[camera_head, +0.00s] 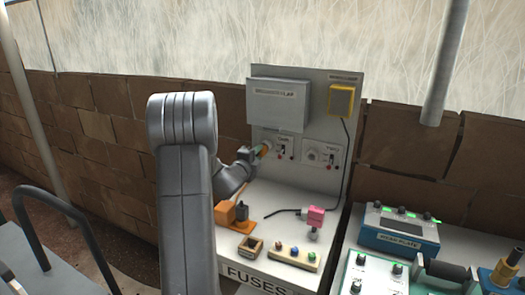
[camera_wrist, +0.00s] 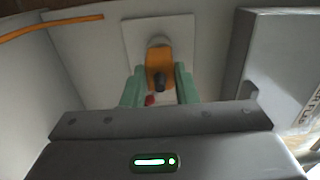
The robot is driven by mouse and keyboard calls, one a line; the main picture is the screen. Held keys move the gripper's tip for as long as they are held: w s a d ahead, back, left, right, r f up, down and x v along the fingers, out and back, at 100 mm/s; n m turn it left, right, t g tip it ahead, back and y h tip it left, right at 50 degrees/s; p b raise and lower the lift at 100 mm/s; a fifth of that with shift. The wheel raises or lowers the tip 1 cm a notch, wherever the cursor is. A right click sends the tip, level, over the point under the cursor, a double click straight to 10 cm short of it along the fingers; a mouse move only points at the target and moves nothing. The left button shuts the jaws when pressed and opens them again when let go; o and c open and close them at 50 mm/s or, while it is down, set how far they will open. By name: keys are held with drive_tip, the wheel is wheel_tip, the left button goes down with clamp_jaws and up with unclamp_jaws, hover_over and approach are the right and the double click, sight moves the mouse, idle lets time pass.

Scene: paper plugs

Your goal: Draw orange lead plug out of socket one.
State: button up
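The orange lead plug (camera_wrist: 159,62) sits at a grey round socket (camera_wrist: 159,41) on a white plate in the wrist view. Its dark rear end faces me. My gripper (camera_wrist: 161,80) has green fingers on both sides of the plug, very close to it; I cannot tell whether they press on it. In the head view my gripper (camera_head: 262,150) is at the left socket plate of the upright panel, with a bit of orange showing there. My arm hides part of this area. An orange lead (camera_wrist: 50,27) crosses the upper left of the wrist view.
A second socket (camera_head: 313,155) sits to the right on the panel. A yellow box (camera_head: 341,100) hangs above it. A grey box (camera_head: 278,102) juts out above the left socket. A pink plug (camera_head: 316,214) and an orange block (camera_head: 227,213) stand on the bench.

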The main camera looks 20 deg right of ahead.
clamp_jaws()
drive_tip(key=shift+b+v, duration=0.65)
drive_tip(key=shift+v, duration=0.25)
idle(0.6)
drive_tip(key=shift+b+v, duration=0.45)
drive_tip(key=shift+v, duration=0.65)
drive_tip(key=shift+a, duration=0.1)
drive_tip(key=shift+b+v, duration=0.5)
drive_tip(key=shift+v, duration=0.95)
